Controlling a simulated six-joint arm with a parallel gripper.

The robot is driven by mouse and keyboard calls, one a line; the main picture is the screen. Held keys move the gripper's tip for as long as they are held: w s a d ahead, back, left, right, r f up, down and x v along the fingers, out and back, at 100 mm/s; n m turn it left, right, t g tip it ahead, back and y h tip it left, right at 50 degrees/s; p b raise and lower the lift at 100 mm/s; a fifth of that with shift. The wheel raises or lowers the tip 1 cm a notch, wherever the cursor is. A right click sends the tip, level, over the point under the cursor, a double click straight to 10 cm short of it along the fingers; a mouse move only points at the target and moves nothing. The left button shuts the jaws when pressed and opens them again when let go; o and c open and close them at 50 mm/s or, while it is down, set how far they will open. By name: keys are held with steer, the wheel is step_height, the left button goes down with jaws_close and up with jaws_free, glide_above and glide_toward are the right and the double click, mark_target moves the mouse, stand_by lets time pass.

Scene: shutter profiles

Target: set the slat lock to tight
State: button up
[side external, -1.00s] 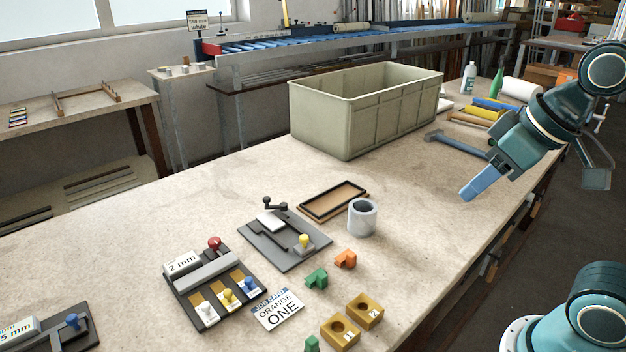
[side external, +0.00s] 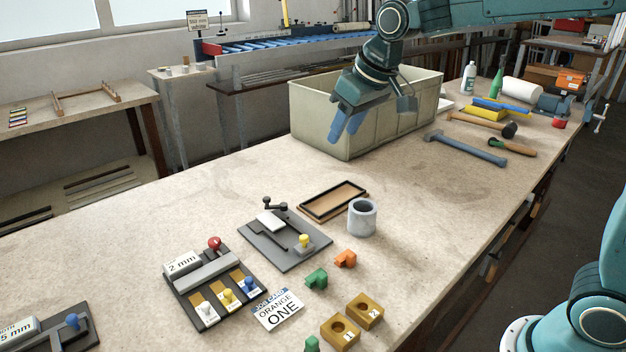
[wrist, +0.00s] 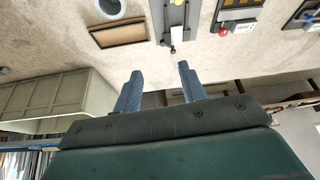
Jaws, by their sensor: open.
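A dark grey plate (side external: 258,244) lies on the bench with a white block (side external: 270,221), a slot, a black crank lever (side external: 276,204) and a yellow knob (side external: 304,241). It looks like the slat lock, but no readable label confirms this. The plate also shows at the top of the wrist view (wrist: 172,14). The yellow knob sits at the plate's near right end. My gripper (side external: 345,126) is open and empty, in front of the beige bin and above the bench, apart from the plate. Its two blue fingers (wrist: 160,85) are spread in the wrist view.
The beige bin (side external: 322,128) stands behind. A brown tray (side external: 334,200) and grey cup (side external: 362,217) are beside the plate. A panel (side external: 206,315) with a red knob and several coloured knobs is nearer left. Orange (side external: 345,259) and green (side external: 317,278) pieces lie near. Tools lie right.

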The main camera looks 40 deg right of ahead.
glide_toward(267, 198)
steer(key=w+v, duration=0.1)
steer(key=v, duration=0.5)
steer(key=shift+s+d+r+n+g, duration=0.1)
steer(key=shift+d+n+g, duration=0.05)
steer(key=shift+n+g, duration=0.15)
steer(key=x, duration=1.3)
steer(key=shift+f, duration=0.3)
jaws_close()
